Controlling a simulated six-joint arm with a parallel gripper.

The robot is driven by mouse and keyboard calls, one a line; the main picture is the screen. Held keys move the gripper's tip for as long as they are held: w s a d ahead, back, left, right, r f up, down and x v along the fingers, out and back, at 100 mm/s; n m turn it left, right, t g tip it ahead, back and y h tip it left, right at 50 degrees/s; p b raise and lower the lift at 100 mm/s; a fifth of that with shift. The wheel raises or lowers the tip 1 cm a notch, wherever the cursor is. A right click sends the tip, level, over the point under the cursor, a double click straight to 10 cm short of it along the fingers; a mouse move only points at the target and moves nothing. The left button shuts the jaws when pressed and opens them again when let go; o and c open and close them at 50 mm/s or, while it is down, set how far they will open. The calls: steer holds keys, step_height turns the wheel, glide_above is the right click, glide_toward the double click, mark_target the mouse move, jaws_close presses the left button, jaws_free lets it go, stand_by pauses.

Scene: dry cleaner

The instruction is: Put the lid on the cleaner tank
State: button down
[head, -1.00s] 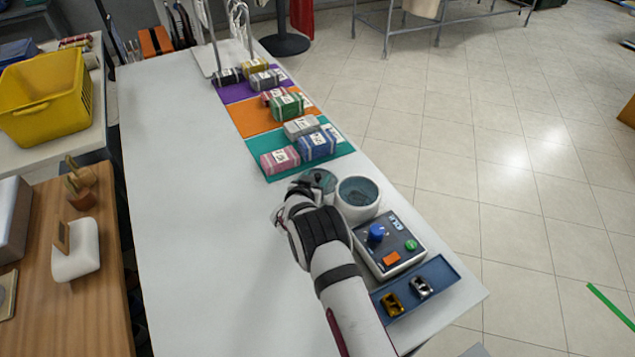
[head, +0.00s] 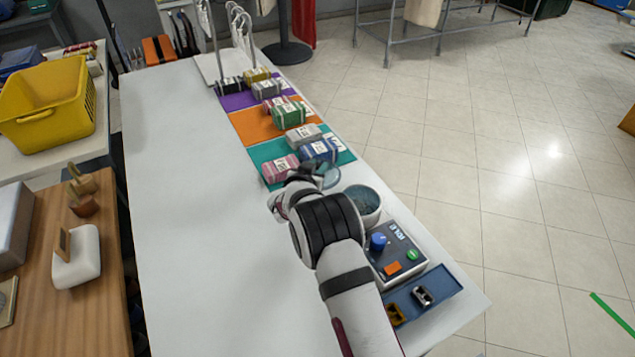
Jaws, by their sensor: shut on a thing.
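The cleaner tank (head: 363,203) is a round white pot with a blue-grey inside, standing on the right side of the white table. Its top is open, and my arm hides part of its left side. The lid (head: 328,174) is a round, greenish, see-through disc. My gripper (head: 308,176) is shut on the lid and holds it beyond and left of the tank, close to the teal mat. The lid is apart from the tank's opening. My wrist hides most of the fingers and the lid's near edge.
Bundles lie on teal (head: 257,154), orange and purple mats. The table's left side (head: 190,200) is clear.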

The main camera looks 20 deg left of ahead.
steer(key=d+r, duration=0.1)
steer(key=d+r+m+h, duration=0.1)
steer(key=r, duration=0.1)
steer(key=s+d+r+m+h, duration=0.1)
steer(key=r, duration=0.1)
steer(key=shift+s+d, duration=0.1)
steer(key=shift+d, duration=0.3)
steer(key=s+d+r+m+g+h, duration=0.25)
steer(key=s+d+m+h, duration=0.2)
steer(key=d, duration=0.35)
steer(key=shift+n+t, duration=0.25)
steer(key=shift+t, duration=0.1)
steer(key=shift+s+f, duration=0.1)
steer(key=shift+f, duration=3.05)
steer(key=shift+f, duration=0.15)
steer(key=shift+c, duration=0.6)
jaws_free()
